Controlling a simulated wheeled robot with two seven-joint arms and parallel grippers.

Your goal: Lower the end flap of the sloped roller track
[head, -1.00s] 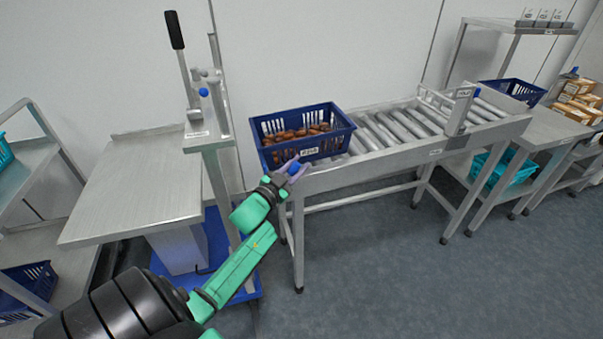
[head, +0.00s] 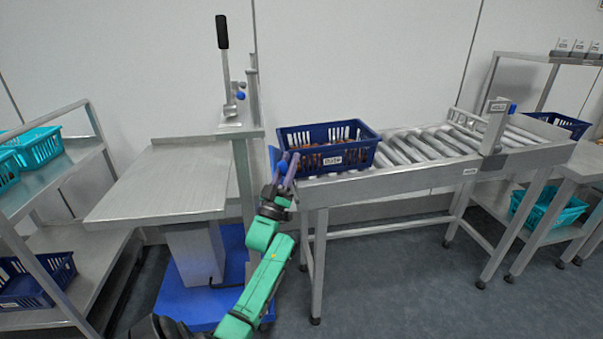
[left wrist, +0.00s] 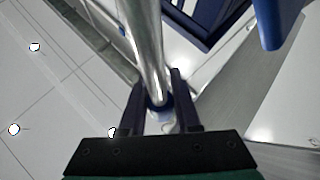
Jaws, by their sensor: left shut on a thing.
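The sloped roller track (head: 400,178) runs from the middle to the right in the head view. A blue upright piece, seemingly its end flap (head: 273,157), shows at the track's left end, beside a crate; it is mostly hidden. My left gripper (head: 287,167) is at this end, shut on a small blue knob (head: 281,168). In the left wrist view, a shiny metal rod (left wrist: 143,45) runs down between the fingers (left wrist: 159,108) to something blue, mostly hidden. My right gripper is not in view.
A navy crate of dates (head: 350,158) sits on the rollers at the left end. A gate (head: 494,128) labelled HOLD stands across the track farther right. A lift stand with a steel table (head: 160,190) and black-gripped lever (head: 222,35) is close on the left.

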